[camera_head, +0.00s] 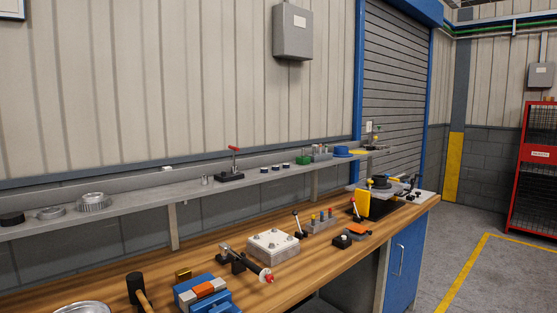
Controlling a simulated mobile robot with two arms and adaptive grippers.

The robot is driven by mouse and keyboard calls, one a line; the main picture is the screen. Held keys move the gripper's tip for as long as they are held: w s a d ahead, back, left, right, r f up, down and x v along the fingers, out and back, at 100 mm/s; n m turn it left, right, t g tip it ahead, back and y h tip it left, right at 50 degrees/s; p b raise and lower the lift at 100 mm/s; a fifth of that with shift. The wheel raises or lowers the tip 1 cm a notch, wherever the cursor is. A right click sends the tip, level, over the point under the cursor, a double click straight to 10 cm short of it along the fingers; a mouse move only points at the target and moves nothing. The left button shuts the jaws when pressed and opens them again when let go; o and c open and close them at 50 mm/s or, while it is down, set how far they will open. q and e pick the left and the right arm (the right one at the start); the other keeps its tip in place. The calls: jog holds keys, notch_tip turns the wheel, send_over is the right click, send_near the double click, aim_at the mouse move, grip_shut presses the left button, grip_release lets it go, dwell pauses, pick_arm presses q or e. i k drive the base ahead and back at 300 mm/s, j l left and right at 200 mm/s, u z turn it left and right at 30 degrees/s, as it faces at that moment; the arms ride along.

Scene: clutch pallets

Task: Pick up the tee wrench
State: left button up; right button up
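A tool with a red crossbar handle on an upright stem (234,157), which looks like the tee wrench, stands in a black block (229,176) on the grey shelf along the wall. Its lower end is hidden in or behind the block. It is small, so I cannot be sure of its exact shape. Neither of my grippers shows in the head view.
The grey shelf (135,203) runs above a wooden workbench (200,258). Bench items include a white block (272,246), a blue vise (203,294), a mallet (139,290) and a rod tool (248,264). Open floor (480,270) lies at right.

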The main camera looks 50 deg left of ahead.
aim_at(234, 169)
jog(key=i+u, duration=0.25)
jog(key=i, duration=0.2)
jog(key=i+l+u, duration=0.1)
jog(key=i+u, duration=0.15)
jog(key=i, duration=0.15)
jog(key=i+l+u, duration=0.25)
jog(key=i, duration=0.2)
jog(key=i+l+u, duration=0.25)
jog(key=i, duration=0.15)
jog(key=i+j, duration=0.05)
